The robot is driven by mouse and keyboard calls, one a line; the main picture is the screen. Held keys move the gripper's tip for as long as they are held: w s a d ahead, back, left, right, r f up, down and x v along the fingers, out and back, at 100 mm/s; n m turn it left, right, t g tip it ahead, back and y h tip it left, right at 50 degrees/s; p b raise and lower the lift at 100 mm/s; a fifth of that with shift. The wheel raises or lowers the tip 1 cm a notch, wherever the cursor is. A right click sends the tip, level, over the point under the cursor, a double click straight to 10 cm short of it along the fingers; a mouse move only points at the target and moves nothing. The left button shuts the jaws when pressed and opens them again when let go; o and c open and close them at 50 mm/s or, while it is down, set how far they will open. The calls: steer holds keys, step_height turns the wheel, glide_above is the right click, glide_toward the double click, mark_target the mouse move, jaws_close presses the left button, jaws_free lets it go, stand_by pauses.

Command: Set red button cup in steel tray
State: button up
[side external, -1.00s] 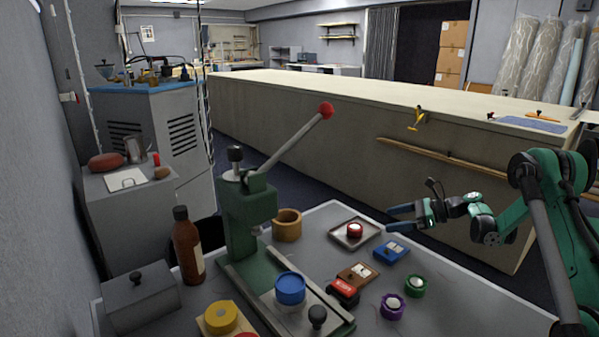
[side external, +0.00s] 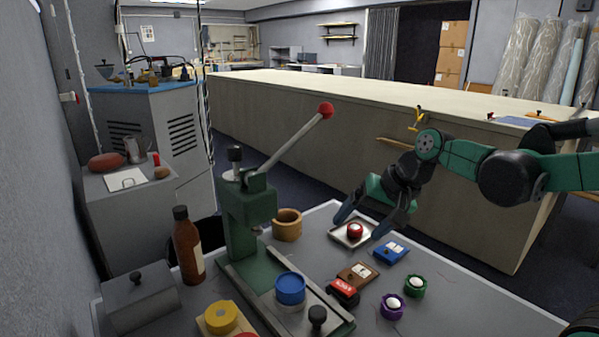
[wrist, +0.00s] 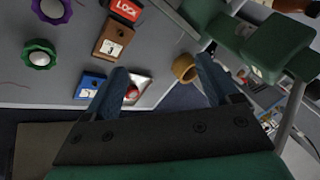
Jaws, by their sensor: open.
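The red button cup (side external: 355,230) stands upright in the steel tray (side external: 340,240), at the far edge of the grey table. In the wrist view the red cup (wrist: 132,93) and the tray (wrist: 143,85) show partly behind one finger. My gripper (side external: 356,226) is open and points down over the tray area, its two blue fingers to either side of the cup in the side view. In the wrist view my gripper (wrist: 165,85) has nothing between its fingers, and the cup lies by the left finger. I cannot tell whether a finger touches the tray.
A blue box (side external: 390,251), a brown block (side external: 358,272) and a red block (side external: 343,291) lie nearer. A wooden ring (side external: 287,225) and a green press (side external: 248,215) stand left.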

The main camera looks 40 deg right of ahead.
steer(key=shift+s+a+f+n+t+h, duration=0.1)
steer(key=shift+s+a+n+t+h, duration=0.15)
steer(key=shift+s+a+n, duration=0.75)
steer(key=shift+s+a+f+n+t+h, duration=0.15)
steer(key=shift+s+n+h, duration=0.3)
steer(key=shift+n, duration=1.3)
steer(key=shift+s+a+n+t+h, duration=0.2)
steer(key=shift+s+a+n, duration=0.5)
steer(key=shift+n, duration=0.65)
